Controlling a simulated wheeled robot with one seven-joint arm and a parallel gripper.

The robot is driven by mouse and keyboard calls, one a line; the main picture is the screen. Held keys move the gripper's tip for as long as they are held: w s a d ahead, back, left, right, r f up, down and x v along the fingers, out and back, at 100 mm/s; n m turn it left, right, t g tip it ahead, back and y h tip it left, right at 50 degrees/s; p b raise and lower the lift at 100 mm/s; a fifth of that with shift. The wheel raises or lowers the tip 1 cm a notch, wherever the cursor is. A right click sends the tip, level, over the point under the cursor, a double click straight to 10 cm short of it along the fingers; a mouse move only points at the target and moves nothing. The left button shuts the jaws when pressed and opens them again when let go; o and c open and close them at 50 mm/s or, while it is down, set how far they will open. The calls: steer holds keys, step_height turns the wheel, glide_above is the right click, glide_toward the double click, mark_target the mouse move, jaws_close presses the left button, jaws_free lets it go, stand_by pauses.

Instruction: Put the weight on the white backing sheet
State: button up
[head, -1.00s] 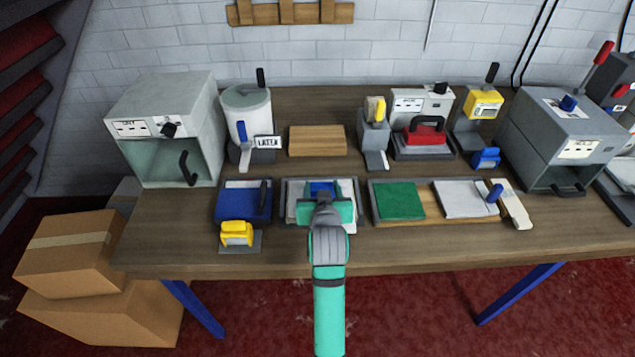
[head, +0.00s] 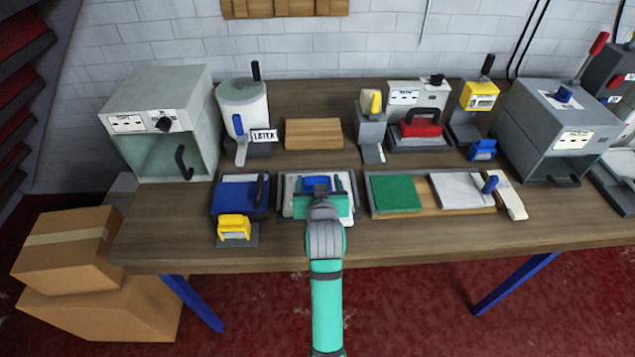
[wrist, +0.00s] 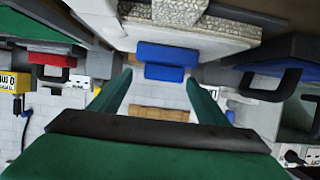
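The red block with a black handle (head: 421,130), which looks like the weight, stands on a grey base at the back right of the bench. It shows in the wrist view at the left (wrist: 52,62). The white sheet (head: 455,190) lies on the right half of a wooden tray, beside a green pad (head: 396,193). My gripper (head: 322,199) is over the tray left of these. It is open, its two green fingers apart. A blue block (wrist: 160,60) on a grey-white slab (wrist: 190,32) shows between and beyond the fingertips; I cannot tell contact.
A blue-handled tool (head: 490,185) rests at the white sheet's right edge. A blue pad (head: 240,195) and a yellow block (head: 234,228) lie left of my gripper. A latex pot (head: 244,110), a wooden block (head: 314,133) and grey machines line the back.

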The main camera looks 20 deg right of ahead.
steer(key=shift+s+a+r, duration=0.15)
steer(key=v, duration=1.1)
steer(key=shift+s+r, duration=0.15)
steer(key=shift+s, duration=0.1)
steer(key=shift+w, duration=0.1)
